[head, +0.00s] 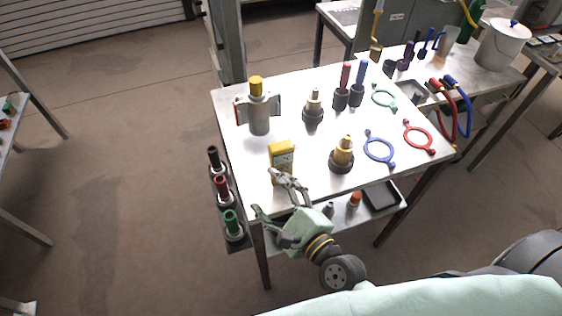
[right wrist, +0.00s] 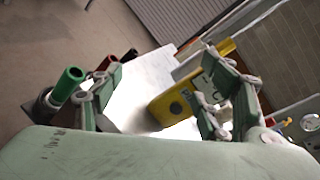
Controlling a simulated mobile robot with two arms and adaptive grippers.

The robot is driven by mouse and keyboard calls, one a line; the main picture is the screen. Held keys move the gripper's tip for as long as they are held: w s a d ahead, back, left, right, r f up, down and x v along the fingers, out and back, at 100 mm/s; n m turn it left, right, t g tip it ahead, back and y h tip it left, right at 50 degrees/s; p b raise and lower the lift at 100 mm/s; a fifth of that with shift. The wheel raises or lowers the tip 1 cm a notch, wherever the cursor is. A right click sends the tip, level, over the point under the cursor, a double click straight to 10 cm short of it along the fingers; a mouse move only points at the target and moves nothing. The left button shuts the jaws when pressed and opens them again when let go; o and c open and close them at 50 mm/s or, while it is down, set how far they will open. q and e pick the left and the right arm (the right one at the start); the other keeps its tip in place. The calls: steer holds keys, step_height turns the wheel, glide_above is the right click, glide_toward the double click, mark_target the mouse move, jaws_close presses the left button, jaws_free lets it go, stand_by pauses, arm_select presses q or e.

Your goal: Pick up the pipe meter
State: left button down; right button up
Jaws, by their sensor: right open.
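The pipe meter, which I take to be the yellow boxy device (head: 281,155), stands near the front left edge of the white table. It also shows in the right wrist view as a yellow body (right wrist: 172,104) with a dark round spot, tilted in the picture, close to the right-hand finger and partly hidden by it. My right gripper (head: 265,191) is open and empty at the table's front left corner, just in front of the meter. Its spread fingers also show in the right wrist view (right wrist: 160,78). My left gripper is not in view.
On the white table (head: 240,165) stand a grey cylinder with a yellow cap (head: 258,112), a brass-topped fitting (head: 342,153) and a grey-topped fitting (head: 313,108). Ring wrenches, one blue (head: 379,148), lie to the right. A side rack holds a green-topped bottle (head: 232,223).

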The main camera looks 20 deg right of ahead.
mark_target(283, 160)
steer(key=d+m+h, duration=0.1)
steer(key=d+m, duration=0.1)
steer(key=m, duration=0.2)
steer(key=w+d+r+m+t+h, duration=0.1)
steer(key=d+m+h, duration=0.1)
steer(key=m, duration=0.1)
steer(key=d+r+m+t+h, duration=0.1)
steer(key=m+h, duration=0.1)
steer(key=m, duration=0.2)
steer(key=shift+w+d+m, duration=0.2)
steer(key=shift+d+m, duration=0.1)
steer(key=shift+d, duration=0.1)
steer(key=w+p, duration=0.1)
steer(key=w, duration=0.1)
steer(key=w+p, duration=0.1)
steer(key=w, duration=0.1)
steer(key=w+p, duration=0.1)
steer(key=w, duration=0.1)
steer(key=shift+w+a+r+p, duration=0.25)
steer(key=shift+w+a+p, duration=0.05)
steer(key=shift+w+p, duration=0.1)
steer(key=shift+w+f, duration=0.15)
steer(key=shift+w, duration=0.2)
steer(key=c, duration=1.3)
steer(key=shift+c, duration=0.6)
